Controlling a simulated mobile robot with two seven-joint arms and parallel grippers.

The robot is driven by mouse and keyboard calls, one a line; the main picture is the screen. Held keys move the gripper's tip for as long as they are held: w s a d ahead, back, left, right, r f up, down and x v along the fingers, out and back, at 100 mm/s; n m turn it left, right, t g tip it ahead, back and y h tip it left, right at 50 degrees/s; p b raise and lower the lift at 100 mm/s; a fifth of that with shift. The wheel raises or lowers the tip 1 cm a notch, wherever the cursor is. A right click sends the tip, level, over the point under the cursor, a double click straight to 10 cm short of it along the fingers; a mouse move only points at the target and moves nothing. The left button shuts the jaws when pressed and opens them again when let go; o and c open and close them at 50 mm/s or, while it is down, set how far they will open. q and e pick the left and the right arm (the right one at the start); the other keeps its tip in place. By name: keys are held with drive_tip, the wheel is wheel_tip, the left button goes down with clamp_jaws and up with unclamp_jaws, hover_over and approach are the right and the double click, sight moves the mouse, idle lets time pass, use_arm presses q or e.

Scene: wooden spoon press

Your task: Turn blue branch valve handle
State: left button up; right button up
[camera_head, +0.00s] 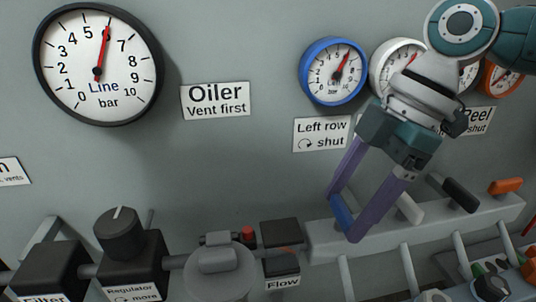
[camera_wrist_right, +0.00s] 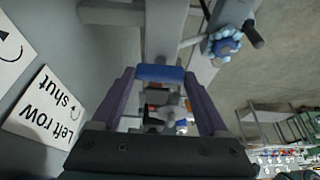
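The blue branch valve handle (camera_head: 341,212) is a short blue bar at the left end of the grey manifold. It slants much like the white, black and orange handles beside it. My right gripper (camera_head: 344,216) reaches down from the upper right, its two purple fingers spread wide, one tip near each end of the blue handle. In the right wrist view the blue handle (camera_wrist_right: 160,73) lies crosswise between the fingertips (camera_wrist_right: 160,78). Any gap at the tips is too small to judge. My left gripper is not in view.
White (camera_head: 410,208), black (camera_head: 460,194) and orange (camera_head: 506,186) handles stand to the right on the manifold (camera_head: 380,233). A black flow unit (camera_head: 281,233) sits close on the left. The blue gauge (camera_head: 334,72) and "Left row shut" label (camera_head: 321,134) are on the wall above.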

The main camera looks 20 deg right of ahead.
drive_tip(key=c, duration=0.8)
drive_tip(key=shift+o, duration=0.2)
drive_tip(key=shift+r+m+p, duration=0.25)
drive_tip(key=shift+m+p, duration=0.15)
drive_tip(key=shift+p, duration=0.6)
drive_tip(key=m+t+h+p, duration=0.1)
drive_tip(key=m+p, duration=0.3)
drive_tip(key=p, duration=0.1)
drive_tip(key=m+t+h+p, duration=0.1)
drive_tip(key=m+p, duration=0.3)
drive_tip(key=p, duration=0.1)
drive_tip(key=m+t+h+p, duration=0.1)
drive_tip(key=m+p, duration=0.3)
drive_tip(key=p, duration=0.1)
drive_tip(key=shift+s+a, duration=0.25)
drive_tip(key=shift+a, duration=0.15)
drive_tip(key=m+h+p, duration=0.1)
drive_tip(key=m+p, duration=0.1)
drive_tip(key=m, duration=0.1)
drive_tip(key=shift+a+f+t, duration=0.1)
drive_tip(key=shift+t, duration=0.2)
drive_tip(key=shift+f+m+h+p, duration=0.1)
drive_tip(key=shift+m+h+p, duration=0.45)
drive_tip(key=shift+m, duration=0.35)
drive_tip(key=o, duration=1.2)
drive_tip(key=shift+o, duration=0.2)
